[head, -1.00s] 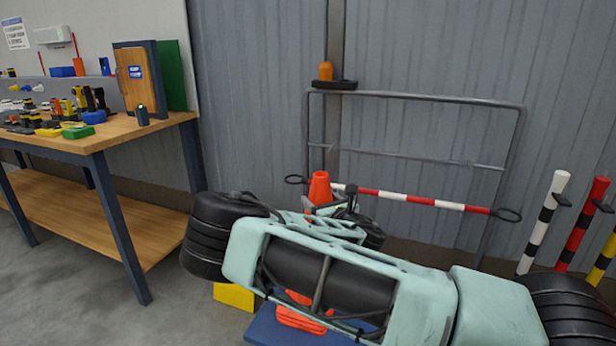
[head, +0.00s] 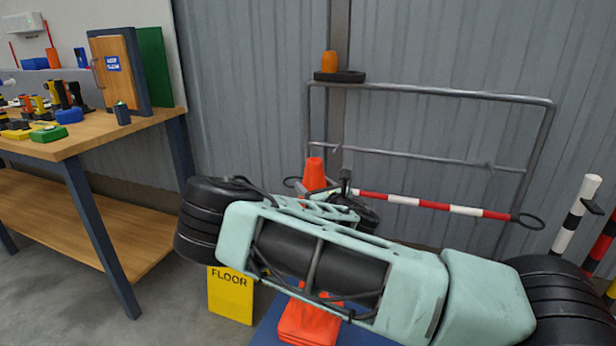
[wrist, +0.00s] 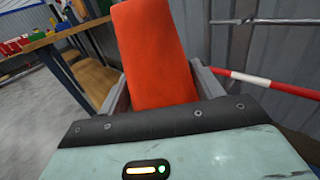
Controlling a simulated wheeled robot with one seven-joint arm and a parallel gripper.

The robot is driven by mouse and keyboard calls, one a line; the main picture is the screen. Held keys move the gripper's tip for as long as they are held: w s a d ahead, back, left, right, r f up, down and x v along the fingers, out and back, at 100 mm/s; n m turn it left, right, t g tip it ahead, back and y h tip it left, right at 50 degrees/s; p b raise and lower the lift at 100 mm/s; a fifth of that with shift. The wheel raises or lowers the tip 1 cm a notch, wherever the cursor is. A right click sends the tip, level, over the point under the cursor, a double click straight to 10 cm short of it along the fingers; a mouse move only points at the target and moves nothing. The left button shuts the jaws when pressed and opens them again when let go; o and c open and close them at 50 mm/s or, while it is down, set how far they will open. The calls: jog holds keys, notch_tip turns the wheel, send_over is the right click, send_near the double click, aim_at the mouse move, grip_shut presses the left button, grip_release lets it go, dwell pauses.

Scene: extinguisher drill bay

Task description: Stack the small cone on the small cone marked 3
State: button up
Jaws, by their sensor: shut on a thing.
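An orange cone (head: 314,174) is held up in my gripper (head: 338,190), in front of the metal rack. In the wrist view the cone (wrist: 150,50) fills the space between the two grey fingers of my gripper (wrist: 162,88), which is shut on it. Orange cone shapes (head: 308,325) show low down on a blue surface (head: 268,333), partly hidden behind my arm. I cannot read a number on any cone, so I cannot tell which is marked 3.
A yellow sign reading FLOOR (head: 230,297) stands left of the blue surface. A wooden workbench (head: 90,135) with tools is at left. A metal rack (head: 440,95) and a red-and-white bar (head: 430,204) stand behind. Striped posts (head: 575,215) are at right.

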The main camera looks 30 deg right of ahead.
jog(key=shift+w+d+f, duration=0.15)
jog(key=shift+w+d, duration=0.05)
jog(key=shift+w, duration=0.35)
jog(key=shift+f+b, duration=0.3)
jog(key=shift+b, duration=0.15)
notch_tip(320, 180, down, 17)
jog(key=b, duration=1.3)
jog(key=shift+s, duration=0.2)
notch_tip(320, 180, down, 14)
jog(key=b, duration=1)
jog(key=shift+r, duration=0.25)
jog(key=o, duration=1.8)
jog(key=shift+c, duration=0.2)
